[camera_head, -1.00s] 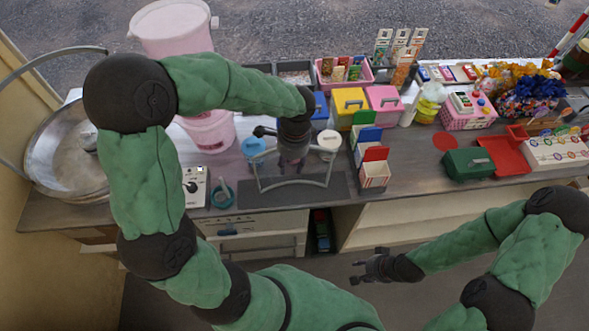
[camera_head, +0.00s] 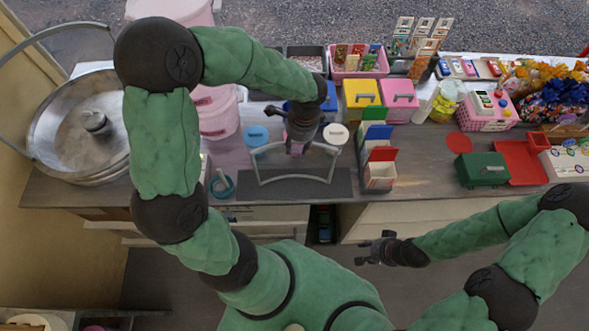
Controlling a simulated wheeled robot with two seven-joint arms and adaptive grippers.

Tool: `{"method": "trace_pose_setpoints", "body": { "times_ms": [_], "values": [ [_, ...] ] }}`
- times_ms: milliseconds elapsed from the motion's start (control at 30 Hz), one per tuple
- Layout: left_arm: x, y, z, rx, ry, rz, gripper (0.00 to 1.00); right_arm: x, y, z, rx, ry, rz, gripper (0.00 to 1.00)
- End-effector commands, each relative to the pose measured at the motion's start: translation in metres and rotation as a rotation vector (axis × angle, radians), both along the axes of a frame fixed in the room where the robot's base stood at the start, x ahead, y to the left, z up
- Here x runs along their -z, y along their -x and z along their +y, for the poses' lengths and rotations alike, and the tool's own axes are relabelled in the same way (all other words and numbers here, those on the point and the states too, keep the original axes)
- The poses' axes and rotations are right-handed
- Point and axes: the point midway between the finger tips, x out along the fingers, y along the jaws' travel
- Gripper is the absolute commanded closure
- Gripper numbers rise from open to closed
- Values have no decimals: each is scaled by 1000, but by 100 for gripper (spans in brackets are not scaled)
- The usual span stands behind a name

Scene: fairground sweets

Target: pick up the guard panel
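The guard panel (camera_head: 258,171) looks like a clear pane in a grey bent frame. It stands at the front of the counter, on or just behind a dark mat. My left gripper (camera_head: 297,149) points down at the middle of its top edge and hides that part. Its fingers are too dark and small to tell whether they are closed on the frame or only beside it. My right gripper (camera_head: 364,253) is open and empty, in front of the counter and below its edge, away from the panel.
A blue-lidded tub (camera_head: 256,136) and a white-lidded tub (camera_head: 336,134) stand close behind the panel. A red-and-white box (camera_head: 380,176) is to its right, a teal ring (camera_head: 222,184) to its left. A metal basin (camera_head: 65,140) fills the left end.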

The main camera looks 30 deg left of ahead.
Motion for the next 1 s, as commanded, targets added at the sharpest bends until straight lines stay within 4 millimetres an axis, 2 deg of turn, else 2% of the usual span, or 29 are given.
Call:
{"method": "trace_pose_setpoints", "body": {
  "times_ms": [300, 600, 633, 767, 1000],
  "values": [
    [41, 4, 10, 0, 0, 2, 61, 7, 0, 0, 0, 0, 0, 60],
    [45, 4, 10, -1, 0, 1, 61, 7, 0, 0, 0, 0, 0, 60],
    [45, 4, 10, -1, 0, 1, 64, 7, 0, 0, 0, 0, 0, 60],
    [45, 4, 10, -1, 0, 1, 100, 7, 0, 0, 0, 0, 0, 60],
    [45, 3, 10, -1, 0, -1, 100, 7, 0, 0, 0, 0, 0, 60]
  ]
}}
